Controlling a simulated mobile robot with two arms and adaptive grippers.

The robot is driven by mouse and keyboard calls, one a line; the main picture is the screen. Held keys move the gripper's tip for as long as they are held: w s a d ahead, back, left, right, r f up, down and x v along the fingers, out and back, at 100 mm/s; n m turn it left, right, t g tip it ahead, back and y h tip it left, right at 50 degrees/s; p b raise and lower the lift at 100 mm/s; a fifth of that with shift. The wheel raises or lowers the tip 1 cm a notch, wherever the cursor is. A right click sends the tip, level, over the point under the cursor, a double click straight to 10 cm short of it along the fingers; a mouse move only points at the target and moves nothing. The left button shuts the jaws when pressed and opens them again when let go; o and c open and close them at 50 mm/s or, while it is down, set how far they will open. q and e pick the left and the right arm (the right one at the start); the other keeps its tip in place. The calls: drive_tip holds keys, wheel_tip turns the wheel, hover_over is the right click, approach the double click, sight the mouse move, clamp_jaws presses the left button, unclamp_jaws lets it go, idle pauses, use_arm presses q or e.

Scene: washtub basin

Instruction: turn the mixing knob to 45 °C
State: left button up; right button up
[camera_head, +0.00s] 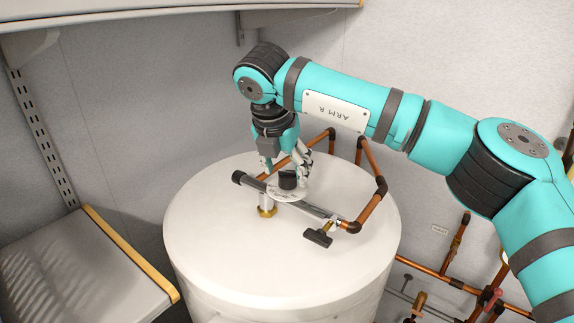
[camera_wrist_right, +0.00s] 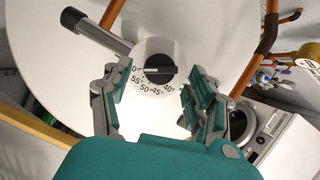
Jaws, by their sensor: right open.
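The black mixing knob (camera_head: 288,180) stands on a white round dial plate (camera_head: 288,195) on a pipe above the white tank top. In the right wrist view the knob (camera_wrist_right: 156,71) has a white line on its left part, pointing left toward a partly visible number ending in 0, beyond 55. The dial (camera_wrist_right: 153,92) shows 55, 50, 45 and 40 along its lower edge. My right gripper (camera_wrist_right: 157,94) is open, its fingers on either side of the dial with gaps to the knob. In the head view, the right gripper (camera_head: 286,163) points down at the knob. My left gripper is out of view.
The white tank (camera_head: 215,240) is below. A valve with a dark handle (camera_head: 318,237) and copper pipes (camera_head: 372,208) lie to the right of the dial. A shelf (camera_head: 80,270) is at lower left; another (camera_head: 150,12) hangs overhead. A washing machine (camera_wrist_right: 265,127) shows at right in the wrist view.

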drive_tip(key=shift+x, duration=0.9)
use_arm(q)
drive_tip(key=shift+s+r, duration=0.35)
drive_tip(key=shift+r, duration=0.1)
use_arm(e)
drive_tip(key=shift+w+f, duration=0.15)
drive_tip(key=shift+f, duration=0.1)
